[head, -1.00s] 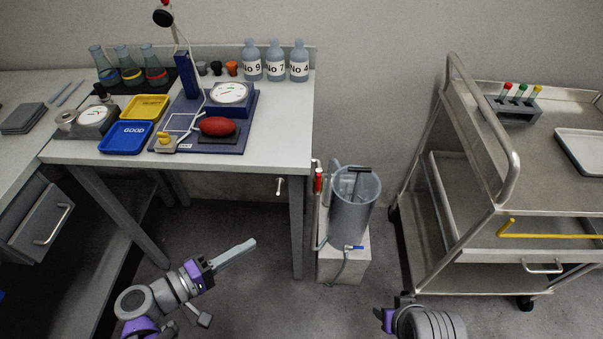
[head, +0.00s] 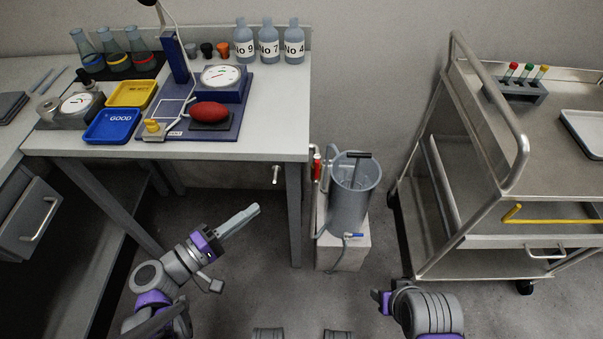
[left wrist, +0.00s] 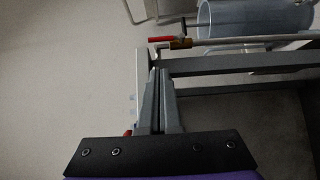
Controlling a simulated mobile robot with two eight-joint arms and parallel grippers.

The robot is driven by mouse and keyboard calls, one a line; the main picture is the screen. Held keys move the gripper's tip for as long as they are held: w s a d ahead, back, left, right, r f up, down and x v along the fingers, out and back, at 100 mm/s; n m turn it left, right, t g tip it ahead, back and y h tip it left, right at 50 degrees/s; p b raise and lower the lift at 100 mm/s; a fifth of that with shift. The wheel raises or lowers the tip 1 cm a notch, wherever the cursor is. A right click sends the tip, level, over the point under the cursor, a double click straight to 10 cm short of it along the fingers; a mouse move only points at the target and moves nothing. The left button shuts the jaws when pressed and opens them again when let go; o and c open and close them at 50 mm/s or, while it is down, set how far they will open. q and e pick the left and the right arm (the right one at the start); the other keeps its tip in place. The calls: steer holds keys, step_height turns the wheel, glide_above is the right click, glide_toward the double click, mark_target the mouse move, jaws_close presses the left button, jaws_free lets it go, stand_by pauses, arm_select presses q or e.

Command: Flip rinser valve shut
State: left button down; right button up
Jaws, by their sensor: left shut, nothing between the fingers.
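A clear rinser cylinder (head: 352,196) stands on a white block (head: 343,252) beside the workbench's right leg. A red-handled valve (head: 317,168) is at its upper left, and a blue-handled valve (head: 354,236) is at its foot. In the left wrist view, the red lever (left wrist: 160,39) sits on a brass body (left wrist: 181,43), with the cylinder (left wrist: 255,18) to its right. My left gripper (head: 257,208) is shut and empty, left of the rinser and apart from both valves. In the left wrist view its fingertips (left wrist: 158,74) lie below the red lever. My right gripper (head: 381,298) shows only partly; its fingers are unclear.
The workbench (head: 270,135) holds trays, flasks, bottles and a dial stand; its leg (head: 294,215) is between my left gripper and the rinser. A steel cart (head: 480,185) stands right. Floor is clear in front of the rinser.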

mark_target(317, 173)
arm_select(q)
steer(key=b+x, duration=0.1)
steer(key=x, duration=1.4)
steer(key=shift+w+d+b, duration=0.2)
steer(key=shift+d+b, duration=0.05)
steer(key=shift+b, duration=0.05)
steer(key=shift+d+r+p, duration=0.1)
steer(key=shift+p, duration=0.4)
